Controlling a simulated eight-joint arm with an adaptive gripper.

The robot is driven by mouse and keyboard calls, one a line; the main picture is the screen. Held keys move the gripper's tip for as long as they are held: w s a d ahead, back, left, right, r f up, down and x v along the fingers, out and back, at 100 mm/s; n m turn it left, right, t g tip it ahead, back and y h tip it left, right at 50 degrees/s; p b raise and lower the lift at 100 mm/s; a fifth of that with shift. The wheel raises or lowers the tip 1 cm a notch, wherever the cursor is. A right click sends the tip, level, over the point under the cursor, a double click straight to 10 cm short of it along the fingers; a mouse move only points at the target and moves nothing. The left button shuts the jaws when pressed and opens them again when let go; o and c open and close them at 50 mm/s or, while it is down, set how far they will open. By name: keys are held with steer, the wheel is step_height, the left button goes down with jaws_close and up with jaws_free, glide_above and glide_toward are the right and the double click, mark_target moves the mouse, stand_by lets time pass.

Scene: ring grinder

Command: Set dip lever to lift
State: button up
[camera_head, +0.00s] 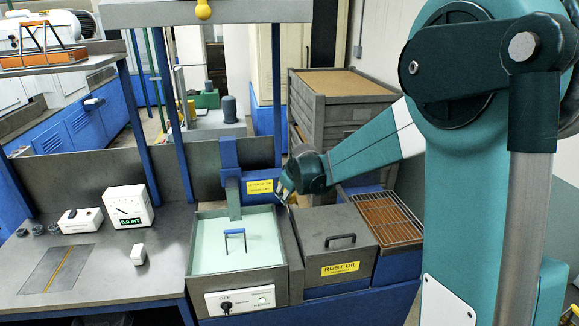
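A blue mechanism (230,180) stands behind the green-filled tank (281,286). Its yellow label (260,186) has small text that I cannot read for certain. I cannot make out the dip lever clearly; it may be hidden behind or beside my gripper. My gripper (283,186) is just right of the yellow label, at the end of the teal arm coming from the right. It is small and dark here, and I cannot tell whether its fingers are open, shut or touching anything. A blue handle (235,241) stands up from the green liquid in the tank.
A grey lidded box (334,232) labelled RUST OIL and a wire rack (386,219) stand right of the tank. A control panel (240,301) is on the tank's front. A meter (128,206) sits on the left bench. A yellow knob (203,10) hangs above. Stacked grey crates (340,110) stand behind.

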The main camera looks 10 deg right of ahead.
steer(key=w+r+p, duration=0.1)
steer(key=r, duration=0.1)
steer(key=w+r+g+p, duration=0.1)
steer(key=r, duration=0.1)
steer(key=w+r+g+p, duration=0.1)
steer(key=p, duration=0.1)
steer(key=shift+w+d+r, duration=0.1)
steer(key=shift+w+r, duration=0.15)
steer(key=shift+r, duration=0.15)
steer(key=shift+v, duration=1.25)
steer(key=shift+s, duration=0.1)
steer(key=c, duration=0.6)
steer(key=shift+s+r+m, duration=0.2)
steer(key=shift+r+m, duration=0.1)
steer(key=shift+r, duration=0.3)
steer(key=c, duration=0.7)
steer(key=s+r+m, duration=0.1)
steer(key=r+m, duration=0.1)
steer(key=r, duration=0.2)
steer(key=s+d+r+m, duration=0.1)
steer(key=r+m, duration=0.1)
steer(key=r, duration=0.2)
steer(key=s+d+r+m+t+b, duration=0.1)
steer(key=r+m, duration=0.2)
steer(key=r, duration=0.2)
steer(key=shift+s+y, duration=0.2)
steer(key=shift+y, duration=0.1)
jaws_close()
